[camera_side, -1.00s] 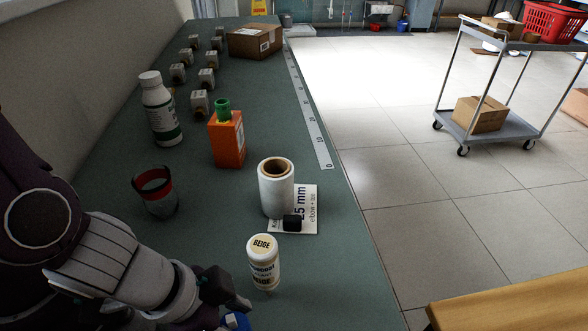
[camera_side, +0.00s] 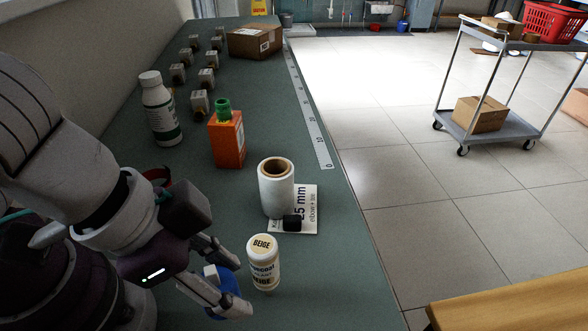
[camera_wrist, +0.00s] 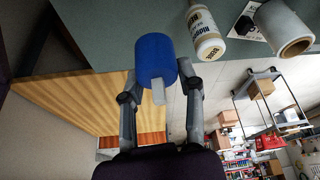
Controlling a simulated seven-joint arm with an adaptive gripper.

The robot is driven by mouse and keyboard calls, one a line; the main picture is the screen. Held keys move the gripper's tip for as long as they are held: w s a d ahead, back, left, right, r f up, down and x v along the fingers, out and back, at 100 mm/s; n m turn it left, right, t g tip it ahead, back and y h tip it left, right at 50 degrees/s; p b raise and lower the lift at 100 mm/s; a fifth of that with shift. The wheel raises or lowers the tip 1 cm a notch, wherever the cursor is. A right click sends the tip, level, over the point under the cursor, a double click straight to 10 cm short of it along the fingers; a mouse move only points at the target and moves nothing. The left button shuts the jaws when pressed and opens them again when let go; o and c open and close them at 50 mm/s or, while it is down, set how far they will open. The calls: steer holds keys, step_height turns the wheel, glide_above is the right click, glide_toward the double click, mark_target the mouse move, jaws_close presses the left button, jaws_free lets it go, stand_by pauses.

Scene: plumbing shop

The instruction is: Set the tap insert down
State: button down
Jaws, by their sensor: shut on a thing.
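The tap insert (camera_side: 229,291) is a blue cylinder with a pale grey stem. My gripper (camera_side: 237,287) is shut on it, one finger on each side, at the near end of the green bench. In the wrist view the insert (camera_wrist: 154,56) sits between the fingertips (camera_wrist: 158,77), its stem pointing back toward my palm and its blue end toward the bench. Whether the blue end touches the bench is hard to tell.
A white BEIGE bottle (camera_side: 264,266) stands just right of my gripper. A black-and-red ring-shaped item (camera_side: 158,174) is partly hidden by my arm.

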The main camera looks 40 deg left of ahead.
steer(key=w+a+n, duration=0.1)
steer(key=w, duration=0.1)
steer(key=w+a+r+n, duration=0.1)
steer(key=w, duration=0.2)
steer(key=w+a+n+y, duration=0.1)
steer(key=w+a, duration=0.1)
steer(key=w, duration=0.1)
steer(key=shift+w+r+n, duration=0.1)
steer(key=shift+r+n, duration=0.05)
steer(key=shift+n, duration=0.15)
steer(key=w+a+n+y, duration=0.2)
steer(key=w+a+n, duration=0.2)
steer(key=w+a, duration=0.5)
steer(key=n+y, duration=0.3)
steer(key=n, duration=0.5)
glide_above(171, 164)
steer(key=s, duration=0.1)
steer(key=shift+g, duration=0.4)
steer(key=f, duration=1)
steer(key=d+f, duration=0.1)
steer(key=f, duration=0.4)
steer(key=shift+f, duration=0.35)
steer(key=shift+f, duration=0.1)
steer(key=c, duration=0.7)
jaws_free()
